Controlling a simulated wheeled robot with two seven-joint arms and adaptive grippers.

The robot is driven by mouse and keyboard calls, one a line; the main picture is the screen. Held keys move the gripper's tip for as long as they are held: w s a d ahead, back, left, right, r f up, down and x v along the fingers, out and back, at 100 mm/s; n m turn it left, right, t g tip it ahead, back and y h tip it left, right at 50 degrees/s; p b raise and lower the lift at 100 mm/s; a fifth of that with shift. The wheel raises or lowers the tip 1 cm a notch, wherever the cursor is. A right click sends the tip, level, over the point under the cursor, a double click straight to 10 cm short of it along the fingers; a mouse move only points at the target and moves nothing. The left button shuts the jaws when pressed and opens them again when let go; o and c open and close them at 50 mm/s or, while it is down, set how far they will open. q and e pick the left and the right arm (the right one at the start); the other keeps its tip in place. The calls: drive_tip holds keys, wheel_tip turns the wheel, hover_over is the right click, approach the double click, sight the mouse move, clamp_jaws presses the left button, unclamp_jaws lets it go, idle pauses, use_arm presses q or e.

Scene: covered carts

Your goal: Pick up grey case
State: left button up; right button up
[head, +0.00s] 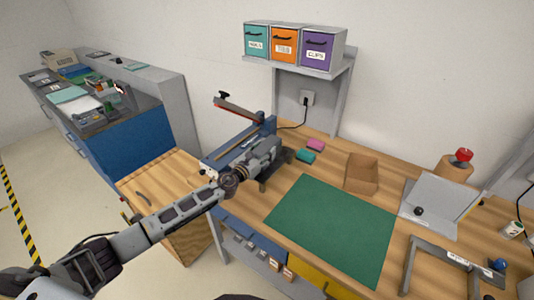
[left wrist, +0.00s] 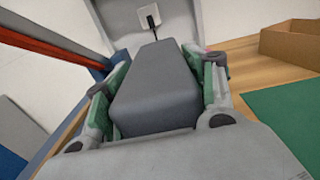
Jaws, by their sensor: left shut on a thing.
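The grey case (left wrist: 155,88) is a dark grey box with rounded edges, filling the middle of the left wrist view. My left gripper (left wrist: 158,90) is shut on it, with green-padded fingers along its left and right sides. In the head view my left gripper (head: 277,165) is at the left end of the workbench, beside the blue machine, and its arm comes in from the lower left. The case is mostly hidden by the gripper there. I cannot tell whether the case touches the bench. My right gripper is not in view.
The blue machine with a raised lever (head: 238,108) stands close behind my left gripper. A green mat (head: 332,228), an open cardboard box (head: 361,173), and pink (head: 315,145) and teal (head: 305,156) blocks lie on the bench (head: 395,190). A shelf (head: 300,68) with labelled bins hangs above.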

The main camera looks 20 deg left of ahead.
use_arm(q)
drive_tip(key=shift+r, duration=0.25)
drive_tip(key=shift+r+p, duration=0.75)
drive_tip(key=shift+r, duration=0.45)
wheel_tip(320, 180, up, 5)
drive_tip(key=shift+r+p, duration=0.1)
drive_tip(key=shift+p, duration=0.95)
drive_tip(key=shift+r, duration=1.05)
